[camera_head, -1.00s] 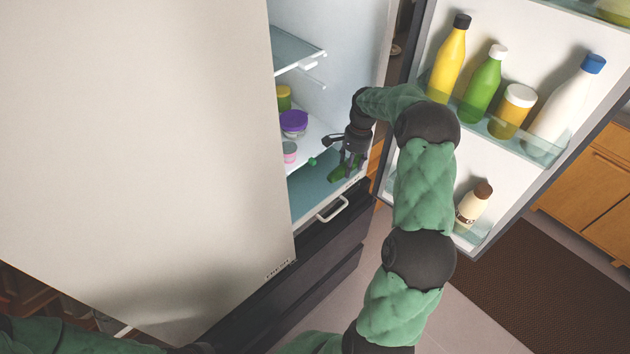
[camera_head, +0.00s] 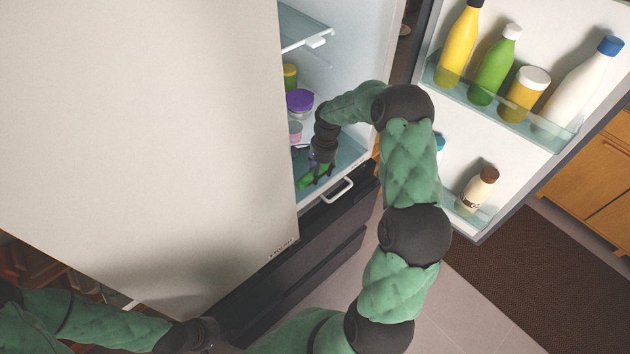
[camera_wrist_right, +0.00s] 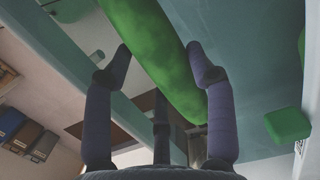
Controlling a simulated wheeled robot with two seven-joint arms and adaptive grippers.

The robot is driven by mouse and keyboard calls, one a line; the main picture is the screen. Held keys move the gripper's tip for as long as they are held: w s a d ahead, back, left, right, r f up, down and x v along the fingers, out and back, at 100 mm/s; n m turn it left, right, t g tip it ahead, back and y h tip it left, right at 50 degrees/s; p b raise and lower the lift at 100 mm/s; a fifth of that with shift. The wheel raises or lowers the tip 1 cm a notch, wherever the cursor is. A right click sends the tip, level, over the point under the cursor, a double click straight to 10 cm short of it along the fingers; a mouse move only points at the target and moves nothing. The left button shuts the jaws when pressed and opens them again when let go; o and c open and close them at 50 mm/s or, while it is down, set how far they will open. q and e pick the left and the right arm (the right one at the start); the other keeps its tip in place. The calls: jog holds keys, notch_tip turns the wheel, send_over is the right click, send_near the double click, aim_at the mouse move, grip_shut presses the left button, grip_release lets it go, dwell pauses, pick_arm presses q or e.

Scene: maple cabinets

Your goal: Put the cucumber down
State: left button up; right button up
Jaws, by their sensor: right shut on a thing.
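The green cucumber (camera_head: 318,175) is inside the fridge, low over the bottom glass shelf (camera_head: 345,157). My right gripper (camera_head: 322,172) is shut on it. In the right wrist view the cucumber (camera_wrist_right: 158,55) runs diagonally between the dark fingers of the gripper (camera_wrist_right: 163,60). I cannot tell whether the cucumber touches the shelf. My left gripper (camera_head: 205,333) is at the bottom of the head view, outside the fridge below the closed door; its fingers are not clear.
A purple-lidded jar (camera_head: 299,101), a yellow-green jar (camera_head: 290,76) and a pink container (camera_head: 295,131) stand inside, left of my right gripper. A green block-like thing (camera_wrist_right: 287,124) lies on the shelf. The open door (camera_head: 475,135) with bottles is right of my arm.

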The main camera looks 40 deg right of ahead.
aim_at(315, 188)
jog(key=shift+a+f, duration=0.25)
jog(key=shift+f, duration=0.1)
jog(key=f, duration=0.1)
jog(key=a+f, duration=0.1)
jog(key=f, duration=0.1)
jog(key=shift+w+f, duration=0.2)
jog(key=shift+f, duration=0.05)
jog(key=shift+d+f, duration=0.1)
jog(key=shift+f, duration=0.2)
jog(key=shift+f, duration=0.1)
jog(key=o, duration=1.3)
jog(key=r, duration=0.4)
jog(key=d+r, duration=0.1)
jog(key=r, duration=0.7)
jog(key=shift+d, duration=0.35)
